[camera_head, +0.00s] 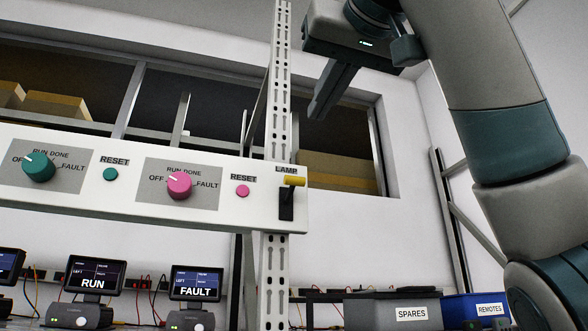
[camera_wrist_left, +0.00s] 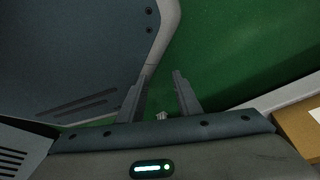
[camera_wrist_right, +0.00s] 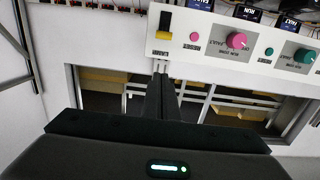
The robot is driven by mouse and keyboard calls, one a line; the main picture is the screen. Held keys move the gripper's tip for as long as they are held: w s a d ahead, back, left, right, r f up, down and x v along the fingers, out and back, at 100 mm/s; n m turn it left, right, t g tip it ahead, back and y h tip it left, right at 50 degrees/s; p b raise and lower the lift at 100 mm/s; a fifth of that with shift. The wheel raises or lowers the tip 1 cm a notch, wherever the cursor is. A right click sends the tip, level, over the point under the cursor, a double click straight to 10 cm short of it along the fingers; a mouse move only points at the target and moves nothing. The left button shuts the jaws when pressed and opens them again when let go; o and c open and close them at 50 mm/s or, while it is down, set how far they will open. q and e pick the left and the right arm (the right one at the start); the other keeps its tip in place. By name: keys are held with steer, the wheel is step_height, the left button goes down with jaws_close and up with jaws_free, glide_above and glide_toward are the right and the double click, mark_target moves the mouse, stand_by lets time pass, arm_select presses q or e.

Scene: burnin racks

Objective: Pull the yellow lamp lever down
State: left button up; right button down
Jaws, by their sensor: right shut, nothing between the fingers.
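The yellow lamp lever (camera_head: 293,181) is at the right end of a white control panel, under the word LAMP. Its yellow handle sits at the top of a black slot (camera_head: 286,206), so it is up. In the right wrist view, which looks upside down, the yellow handle (camera_wrist_right: 163,36) shows just beyond the fingertips. My right gripper (camera_head: 317,113) is shut and empty, above and slightly right of the lever, apart from it in the head view. It also shows in the right wrist view (camera_wrist_right: 160,74). My left gripper (camera_wrist_left: 161,76) is open and empty above a green floor.
The white panel (camera_head: 120,193) also carries a teal knob (camera_head: 38,167), a pink knob (camera_head: 180,185) and small reset buttons. A perforated metal post (camera_head: 279,80) rises behind it. Below stand monitors reading RUN (camera_head: 93,277) and FAULT (camera_head: 196,285), and a grey SPARES bin (camera_head: 385,312).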

mark_target(291, 190)
steer(key=shift+s+d+r, duration=0.1)
steer(key=shift+s, duration=0.2)
steer(key=shift+w, duration=0.1)
